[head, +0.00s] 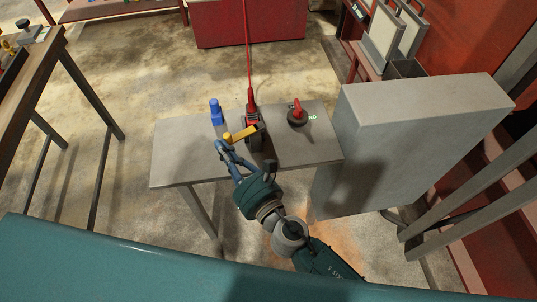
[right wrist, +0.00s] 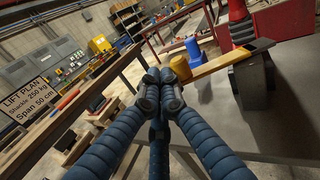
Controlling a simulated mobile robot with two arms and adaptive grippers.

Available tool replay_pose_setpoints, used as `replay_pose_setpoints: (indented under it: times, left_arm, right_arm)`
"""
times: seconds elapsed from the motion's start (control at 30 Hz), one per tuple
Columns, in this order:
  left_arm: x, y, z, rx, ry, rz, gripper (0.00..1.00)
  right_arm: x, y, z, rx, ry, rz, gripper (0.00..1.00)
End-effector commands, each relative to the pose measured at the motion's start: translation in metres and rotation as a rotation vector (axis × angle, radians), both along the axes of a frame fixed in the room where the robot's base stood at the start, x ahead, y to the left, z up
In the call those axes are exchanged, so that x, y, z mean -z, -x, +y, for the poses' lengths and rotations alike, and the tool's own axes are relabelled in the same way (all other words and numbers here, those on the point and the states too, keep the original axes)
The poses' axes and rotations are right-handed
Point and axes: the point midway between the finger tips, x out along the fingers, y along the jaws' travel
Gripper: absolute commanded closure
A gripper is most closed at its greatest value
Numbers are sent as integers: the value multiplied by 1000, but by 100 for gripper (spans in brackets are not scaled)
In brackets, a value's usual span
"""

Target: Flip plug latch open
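The plug (head: 252,118) is red and black, with a red cable rising from its back, and stands on a grey table (head: 178,158). Its yellow latch (head: 243,133) sticks out to the left and ends in a rounded knob. In the right wrist view the latch bar (right wrist: 225,63) runs left from the plug (right wrist: 247,75) to the knob (right wrist: 180,68). My right gripper (head: 221,146) is near the knob, on its front-left side. In the wrist view its blue ribbed fingers (right wrist: 159,76) meet at the tips, just left of the knob; contact is unclear. My left gripper is out of view.
A blue object (head: 215,112) stands left of the plug. A red handle on a dark round base (head: 298,114) stands right of it. A large grey box-like cabinet (head: 430,105) borders the table's right side. The table's left front is bare.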

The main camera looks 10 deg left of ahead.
Motion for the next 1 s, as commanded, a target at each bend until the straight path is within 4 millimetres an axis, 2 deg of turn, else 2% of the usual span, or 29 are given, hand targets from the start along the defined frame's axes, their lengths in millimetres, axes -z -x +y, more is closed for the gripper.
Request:
replay_pose_setpoints:
  times: [0.2, 0.6, 1.0]
  left_arm:
    - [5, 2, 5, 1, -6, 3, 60]
    - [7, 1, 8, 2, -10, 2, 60]
    - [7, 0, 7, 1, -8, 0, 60]
  right_arm:
    - [0, -12, 11, 163, -2, 1, 100]
    - [0, -30, 25, 159, 2, -2, 100]
    - [0, -33, 29, 156, 0, 0, 100]
